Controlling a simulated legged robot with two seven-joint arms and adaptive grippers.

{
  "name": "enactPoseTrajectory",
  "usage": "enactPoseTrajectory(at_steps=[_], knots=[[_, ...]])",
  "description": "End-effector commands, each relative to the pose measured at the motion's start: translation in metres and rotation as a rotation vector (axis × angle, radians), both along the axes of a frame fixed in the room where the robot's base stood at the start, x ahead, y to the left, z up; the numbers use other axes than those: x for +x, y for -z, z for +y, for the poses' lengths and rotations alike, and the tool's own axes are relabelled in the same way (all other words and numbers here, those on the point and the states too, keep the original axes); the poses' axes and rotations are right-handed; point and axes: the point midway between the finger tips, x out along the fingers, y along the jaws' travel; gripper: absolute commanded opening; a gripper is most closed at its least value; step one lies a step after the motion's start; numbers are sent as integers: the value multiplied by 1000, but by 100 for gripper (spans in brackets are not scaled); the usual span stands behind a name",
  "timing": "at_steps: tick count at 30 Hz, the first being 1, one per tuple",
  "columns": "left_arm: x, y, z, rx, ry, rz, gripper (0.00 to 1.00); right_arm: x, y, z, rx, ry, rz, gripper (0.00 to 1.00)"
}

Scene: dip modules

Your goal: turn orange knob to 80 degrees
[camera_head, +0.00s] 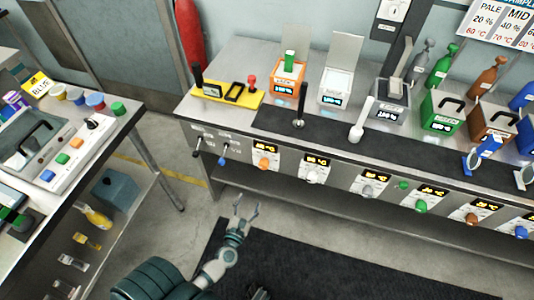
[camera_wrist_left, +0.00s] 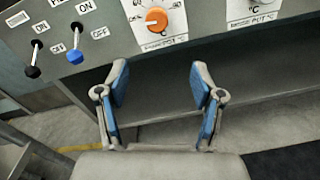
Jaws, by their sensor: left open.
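The orange knob (camera_head: 264,162) is on the front panel of the long bench, under a small lit display. In the left wrist view the orange knob (camera_wrist_left: 157,19) sits at the top centre on a white plate, with a pale mark on its face. My left gripper (camera_head: 246,211) is open and empty, below and in front of the panel. In the left wrist view its two blue-padded fingers (camera_wrist_left: 160,82) are spread apart below the knob, not touching it. The display reading is too small to read surely. My right gripper is not clearly in view.
A black-handled switch (camera_wrist_left: 33,70) and a blue-handled switch (camera_wrist_left: 76,56) stick out left of the knob. A white knob (camera_head: 312,174) is to its right, with more knobs beyond. A second table (camera_head: 120,125) stands at left. Open floor lies before the panel.

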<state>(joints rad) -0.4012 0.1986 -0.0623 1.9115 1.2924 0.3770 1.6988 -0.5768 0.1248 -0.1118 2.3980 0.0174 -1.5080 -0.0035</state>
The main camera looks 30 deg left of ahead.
Motion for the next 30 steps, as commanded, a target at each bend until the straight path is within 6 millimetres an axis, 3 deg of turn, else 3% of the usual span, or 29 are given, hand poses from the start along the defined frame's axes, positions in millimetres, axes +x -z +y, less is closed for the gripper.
enactPoseTrajectory(at_steps=[5, 21, 30], knots=[[10, -7, 6, -64, -25, -29, 67, 0, -4, -2, -1, 1, 1, 40], [128, -2, 39, -64, -22, -24, 67, 5, 16, 4, -7, 1, 5, 40], [166, -1, 45, -58, -20, -22, 67, 6, 2, 5, -1, 2, -6, 40]])
